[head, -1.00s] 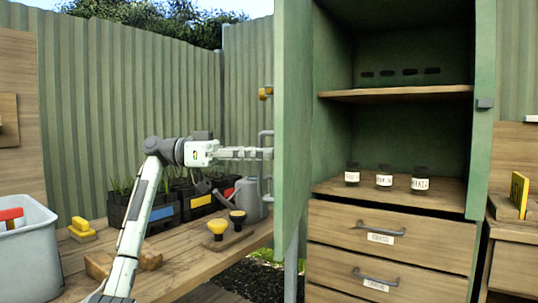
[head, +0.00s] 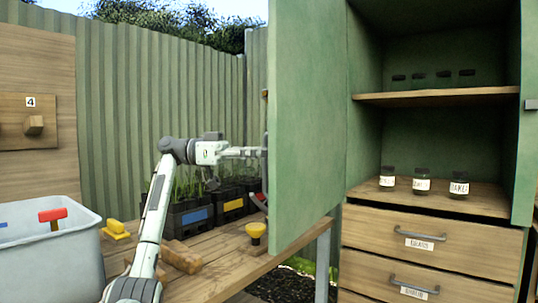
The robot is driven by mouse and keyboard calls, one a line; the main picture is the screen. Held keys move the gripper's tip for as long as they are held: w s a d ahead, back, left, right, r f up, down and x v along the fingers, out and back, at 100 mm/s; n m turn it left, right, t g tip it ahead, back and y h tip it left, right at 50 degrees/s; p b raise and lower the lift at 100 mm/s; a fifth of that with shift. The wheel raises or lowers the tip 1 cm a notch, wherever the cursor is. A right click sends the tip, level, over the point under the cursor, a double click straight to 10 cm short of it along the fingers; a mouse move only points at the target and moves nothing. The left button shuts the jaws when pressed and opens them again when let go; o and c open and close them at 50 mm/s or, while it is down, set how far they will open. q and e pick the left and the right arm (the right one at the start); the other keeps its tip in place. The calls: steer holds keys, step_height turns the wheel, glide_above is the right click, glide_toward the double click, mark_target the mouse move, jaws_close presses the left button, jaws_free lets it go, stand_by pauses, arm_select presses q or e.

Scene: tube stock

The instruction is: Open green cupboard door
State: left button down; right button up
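The green cupboard door (head: 308,130) stands swung wide open at the left of the green cupboard (head: 448,50), its broad face towards me. The cupboard's inside shows in full, with a wooden shelf (head: 440,96) and jars. My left arm reaches in from the left over the bench. My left gripper (head: 258,152) is at the door's left edge, with its fingertips partly hidden behind the door. Whether it is shut on the handle cannot be seen. My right gripper is not in view.
Labelled jars (head: 421,182) stand above the drawers (head: 415,242). On the wooden bench (head: 215,260) are a grey bin (head: 45,255), black plant crates (head: 190,215) and a yellow-topped tool (head: 255,232). The door overhangs the bench's right end.

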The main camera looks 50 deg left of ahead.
arm_select(q)
steer(key=shift+f, duration=0.15)
steer(key=c, duration=1.6)
jaws_free()
steer(key=shift+s, duration=0.1)
steer(key=v, duration=1.2)
